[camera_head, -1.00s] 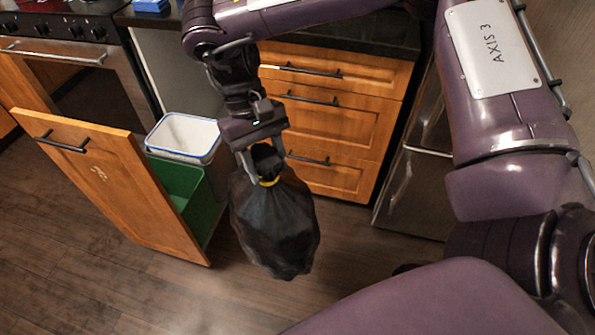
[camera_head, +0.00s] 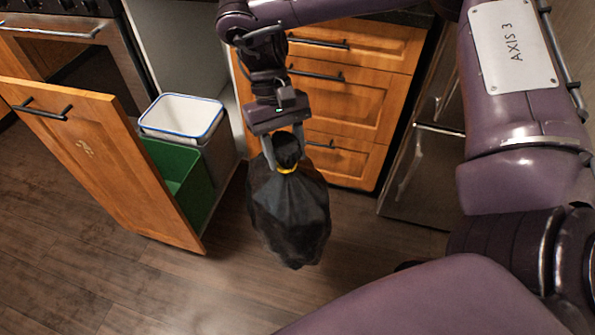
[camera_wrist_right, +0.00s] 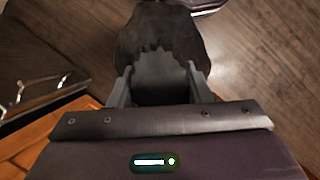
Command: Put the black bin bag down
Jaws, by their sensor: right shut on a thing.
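The black bin bag (camera_head: 290,220) hangs upright from my right gripper (camera_head: 285,150), tied with a yellow band below its gathered neck. The gripper is shut on the neck, one finger on each side. In the head view the bag is in front of the wooden drawers, right of the pull-out bin. I cannot tell for sure whether its bottom touches the floor. In the right wrist view the bag (camera_wrist_right: 160,35) lies between and beyond the two fingers (camera_wrist_right: 160,88), with wooden floor around it. My left gripper is not in view.
A pull-out cabinet door (camera_head: 95,150) stands open at the left. Behind it are a green bin (camera_head: 175,175) and a white bin with a blue rim (camera_head: 180,115). A stainless appliance (camera_head: 420,170) stands at the right. The wooden floor (camera_head: 190,290) in front is clear.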

